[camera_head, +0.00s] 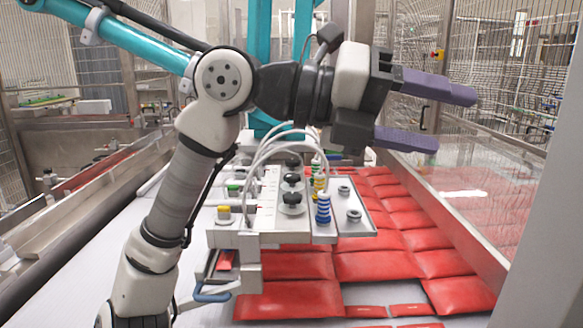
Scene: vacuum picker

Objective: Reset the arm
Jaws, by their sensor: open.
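My arm rises from the lower left of the head view, bends at an elbow in the upper middle and reaches to the right. My gripper (428,112) points right, with its two purple fingers spread wide apart and nothing between them. It is held in the air, above and in front of the red packs (405,240) as seen in this view. Its fingers appear clear of everything around them. The forearm hides part of the white surface at the left.
A vacuum picker head (265,238) with suction cups, valves and hoses stands behind my arm, close to it in the picture. A teal post (260,50) rises behind it. Red packs cover the conveyor (85,280) at the right. A clear side panel (470,190) lines the right.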

